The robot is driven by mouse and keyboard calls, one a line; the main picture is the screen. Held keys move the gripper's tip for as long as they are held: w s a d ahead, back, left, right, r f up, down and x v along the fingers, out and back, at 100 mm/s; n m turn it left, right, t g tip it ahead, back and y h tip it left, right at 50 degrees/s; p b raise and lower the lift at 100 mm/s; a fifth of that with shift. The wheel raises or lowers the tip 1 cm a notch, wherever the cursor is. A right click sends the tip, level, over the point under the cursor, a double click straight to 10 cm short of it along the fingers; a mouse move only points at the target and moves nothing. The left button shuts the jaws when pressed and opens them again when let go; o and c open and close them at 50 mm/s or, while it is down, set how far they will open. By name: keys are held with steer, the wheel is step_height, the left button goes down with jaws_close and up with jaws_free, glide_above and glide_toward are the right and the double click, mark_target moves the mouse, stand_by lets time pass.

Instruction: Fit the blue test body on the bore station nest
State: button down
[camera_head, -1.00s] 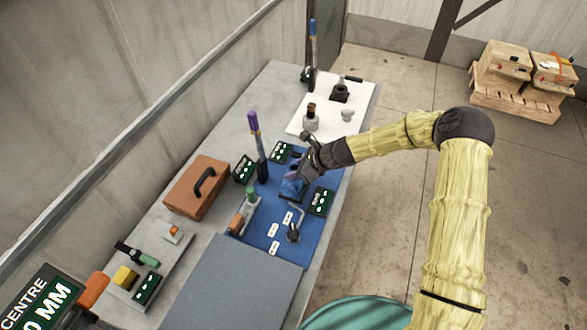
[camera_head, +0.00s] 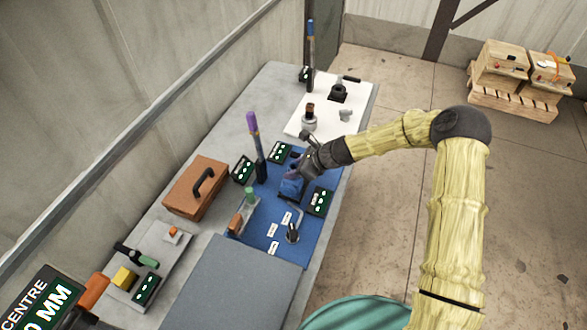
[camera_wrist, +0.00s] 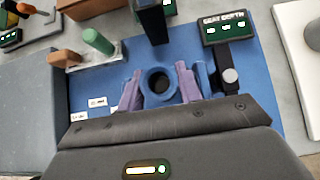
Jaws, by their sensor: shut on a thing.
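The blue test body (camera_wrist: 160,85) shows in the wrist view as a blue ring with a dark bore, between the two purple fingers of my gripper (camera_wrist: 160,88). My gripper is shut on it. In the head view my gripper (camera_head: 296,178) is over the middle of the blue mat (camera_head: 268,205), and the blue body (camera_head: 290,188) is low beneath it, partly covered by the fingers. I cannot tell whether the body touches what is below it. The bore station nest is not clearly visible; the hand and body may hide it.
A purple-topped post (camera_head: 256,150), an orange case (camera_head: 196,187) and a crank-like tool (camera_head: 293,232) are around. The grey plate (camera_head: 225,285) is bare.

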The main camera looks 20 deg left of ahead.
steer(key=shift+f+b, duration=0.75)
steer(key=shift+f, duration=0.25)
stand_by(0.8)
steer(key=c, duration=0.9)
jaws_free()
steer(key=shift+d+f, duration=0.1)
steer(key=b+v, duration=0.3)
steer(key=v, duration=1.4)
steer(key=shift+s+d+r, duration=0.1)
steer(key=shift+r, duration=0.1)
steer(key=s+d+r+n+h, duration=0.1)
steer(key=s+d+n+h, duration=0.2)
steer(key=s+d+n, duration=0.3)
steer(key=s+d+r+n+t+h, duration=0.1)
steer(key=s+d+n+h, duration=0.2)
steer(key=s+d+n, duration=0.3)
steer(key=s+d+r+n+t+h, duration=0.1)
steer(key=s+d+r+n+h, duration=0.1)
steer(key=s+d+n, duration=0.4)
steer(key=shift+s+d+n+h, duration=0.2)
steer(key=shift+s+d+h, duration=0.1)
steer(key=shift+d, duration=0.5)
steer(key=shift+s+d+n+h, duration=0.2)
steer(key=shift+s+d, duration=0.15)
steer(key=shift+d, duration=0.5)
